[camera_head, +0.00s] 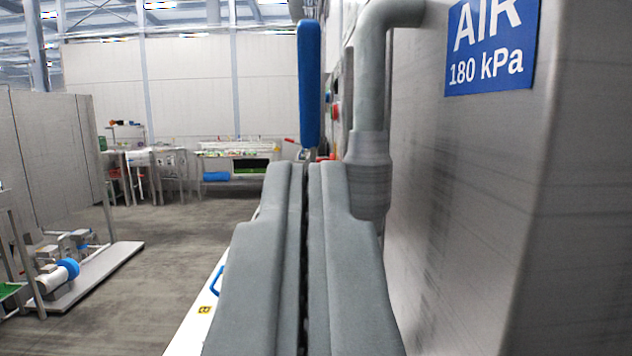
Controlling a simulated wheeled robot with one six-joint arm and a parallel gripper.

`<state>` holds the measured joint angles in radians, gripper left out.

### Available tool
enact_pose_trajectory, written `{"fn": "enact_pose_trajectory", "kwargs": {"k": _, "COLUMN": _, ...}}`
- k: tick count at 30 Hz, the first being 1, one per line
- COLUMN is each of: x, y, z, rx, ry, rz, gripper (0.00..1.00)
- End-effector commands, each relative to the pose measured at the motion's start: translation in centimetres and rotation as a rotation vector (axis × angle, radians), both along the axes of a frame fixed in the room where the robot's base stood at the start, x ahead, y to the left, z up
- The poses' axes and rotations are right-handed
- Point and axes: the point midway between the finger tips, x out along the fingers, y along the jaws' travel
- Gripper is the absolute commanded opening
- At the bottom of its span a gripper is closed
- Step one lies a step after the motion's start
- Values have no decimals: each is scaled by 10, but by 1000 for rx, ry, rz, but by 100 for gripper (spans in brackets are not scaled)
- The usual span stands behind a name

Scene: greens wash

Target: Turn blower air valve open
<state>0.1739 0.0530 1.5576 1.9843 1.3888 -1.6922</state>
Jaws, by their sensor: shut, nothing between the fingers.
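A blue valve handle (309,85) stands upright just beyond my gripper, at the top centre of the view. Its lower metal end runs down behind the fingertips, and the valve body is mostly hidden. My gripper (306,170) is shut and empty, with its two grey fingers pointing forward. The fingertips appear just below the blue handle; I cannot tell whether they touch it. A grey pipe (372,110) with a bend at its top runs down just right of the handle. A blue sign (491,45) reading "AIR 180 kPa" is on the metal panel at the right.
A large metal panel (470,200) fills the right side, close to my gripper. A white surface with a yellow label (208,308) lies below left. A pump skid (95,275) stands on the floor at left. Benches (240,160) stand far back. The floor between is open.

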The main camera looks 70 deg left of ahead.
Motion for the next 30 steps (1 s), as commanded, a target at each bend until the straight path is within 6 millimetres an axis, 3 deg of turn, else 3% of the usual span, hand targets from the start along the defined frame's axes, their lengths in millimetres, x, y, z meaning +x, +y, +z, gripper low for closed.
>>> {"fn": "enact_pose_trajectory", "kwargs": {"k": 9, "x": 19, "y": 49, "z": 22, "rx": -1, "ry": 0, "rz": 2, "gripper": 0}}
{"fn": "enact_pose_trajectory", "kwargs": {"k": 15, "x": 29, "y": 70, "z": 31, "rx": -1, "ry": 0, "rz": 1, "gripper": 0}}
{"fn": "enact_pose_trajectory", "kwargs": {"k": 30, "x": 33, "y": 80, "z": 36, "rx": -1, "ry": 0, "rz": 0, "gripper": 0}}
